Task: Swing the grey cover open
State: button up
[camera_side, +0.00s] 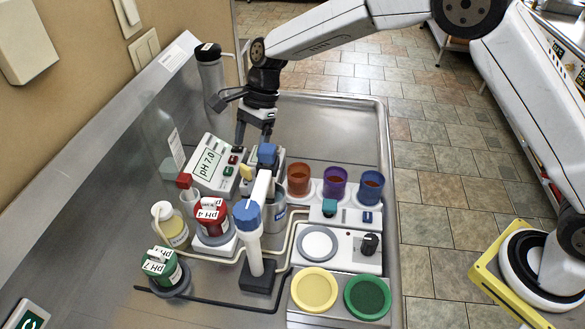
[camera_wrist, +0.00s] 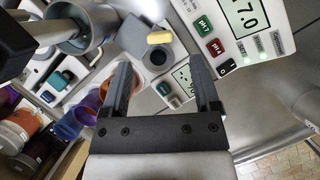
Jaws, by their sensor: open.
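A grey block with a small yellow tab (camera_wrist: 160,37) and a dark round spot lies just beyond my fingertips in the wrist view. Its grey flat top (camera_wrist: 132,36) looks like the grey cover, and it appears shut, though I cannot be sure. In the side view the yellow tab (camera_side: 246,172) shows beside the pH meter; the cover is mostly hidden behind the blue-topped parts. My gripper (camera_side: 254,141) points down above this spot. In the wrist view my gripper (camera_wrist: 160,68) has its two fingers apart, with nothing held between them.
The pH meter (camera_side: 211,163) stands left of my gripper. A blue-topped white stand (camera_side: 252,225) and the red pH 4 bucket (camera_side: 211,217) are in front. Orange, purple and blue cups (camera_side: 335,182) stand to the right. The steel tray behind (camera_side: 335,120) is clear.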

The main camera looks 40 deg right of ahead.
aim_at(245, 166)
jog(key=shift+x, duration=3.25)
grip_shut()
